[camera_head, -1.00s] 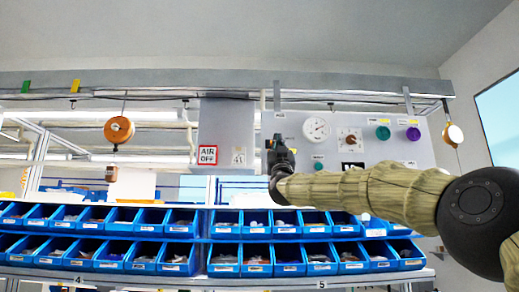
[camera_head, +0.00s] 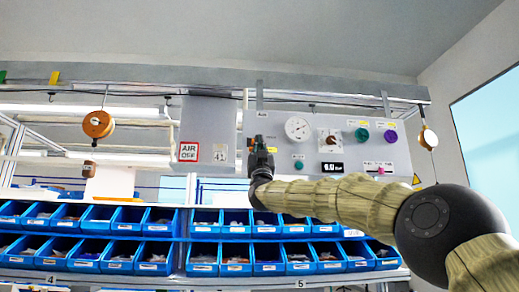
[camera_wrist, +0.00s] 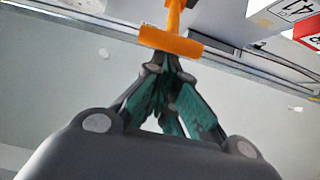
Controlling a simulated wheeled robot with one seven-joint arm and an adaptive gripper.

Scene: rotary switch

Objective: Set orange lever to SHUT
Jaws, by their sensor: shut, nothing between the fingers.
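My gripper (camera_wrist: 165,72) is shut and empty in the wrist view, its dark and green fingers meeting at the tips. The orange lever (camera_wrist: 170,42) is just beyond the fingertips, with a wide crosspiece and a stem running up out of the picture. Whether the tips touch it I cannot tell. In the head view my gripper (camera_head: 260,143) is at the left end of the grey control panel (camera_head: 350,128). There it hides most of the lever. The lever's setting and any SHUT mark cannot be read.
The panel also carries a round gauge (camera_head: 298,128), a brown dial (camera_head: 329,140), a green knob (camera_head: 361,135), a purple knob (camera_head: 390,137) and a small display (camera_head: 331,168). An "AIR OFF" sign (camera_head: 188,152) is to the left. Blue bins (camera_head: 125,218) fill the shelves below.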

